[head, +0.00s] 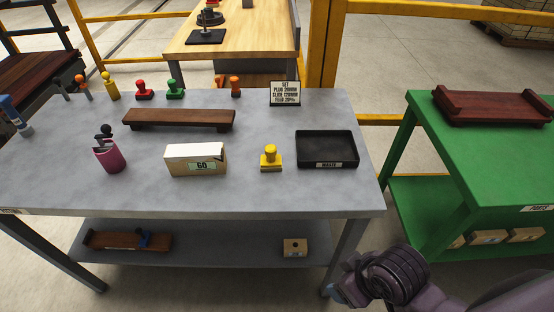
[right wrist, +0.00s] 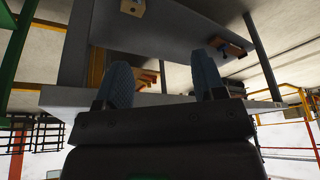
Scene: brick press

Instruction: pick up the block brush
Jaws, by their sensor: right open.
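A yellow piece with a round knob handle on a rectangular block base (head: 271,158), which looks like the block brush, stands upright on the grey table (head: 235,195), just left of the black tray. My right gripper (head: 338,289) is low at the front right, beside the table's front right leg and well away from the brush. In the right wrist view its two blue-grey fingers (right wrist: 163,80) are apart with nothing between them. The brush cannot be made out in that view. My left gripper is not in view.
The black tray (head: 327,149), white-topped box (head: 195,159), magenta cup (head: 109,156) and brown wooden stand (head: 179,118) are on the table. Red (head: 144,90) and green (head: 175,90) knobbed pieces stand behind. A green table (head: 480,165) is at right. Table space before the brush is clear.

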